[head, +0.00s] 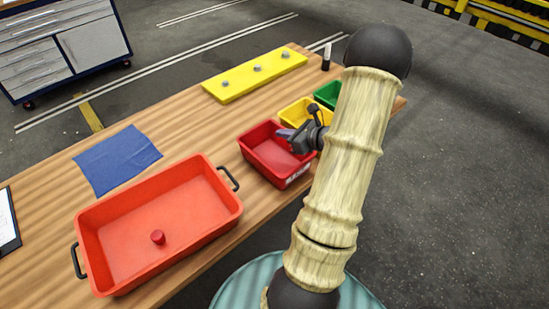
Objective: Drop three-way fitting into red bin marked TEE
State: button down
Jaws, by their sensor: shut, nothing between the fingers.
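The small red bin (262,158) stands on the wooden table, with a white label (298,171) on its near side; the lettering is too small to read. My gripper (286,136) is over the far right part of this bin, its fingers shut with nothing between them. I cannot make out a three-way fitting anywhere. The gripper and my arm hide part of the bin, and its near wall hides some of its floor.
A large orange-red tray (125,209) with black handles holds a small red cylindrical piece (158,237). Yellow (295,112) and green (327,94) bins stand behind the red one.

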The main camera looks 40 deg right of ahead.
notch_tip(320, 180, down, 4)
jog(key=shift+r+b, duration=0.1)
jog(key=shift+b, duration=0.85)
jog(key=c, duration=1.7)
grip_release()
jog(key=shift+s, duration=0.1)
jog(key=b+v, duration=0.2)
jog(key=v, duration=1.5)
jog(key=shift+s+d, duration=0.1)
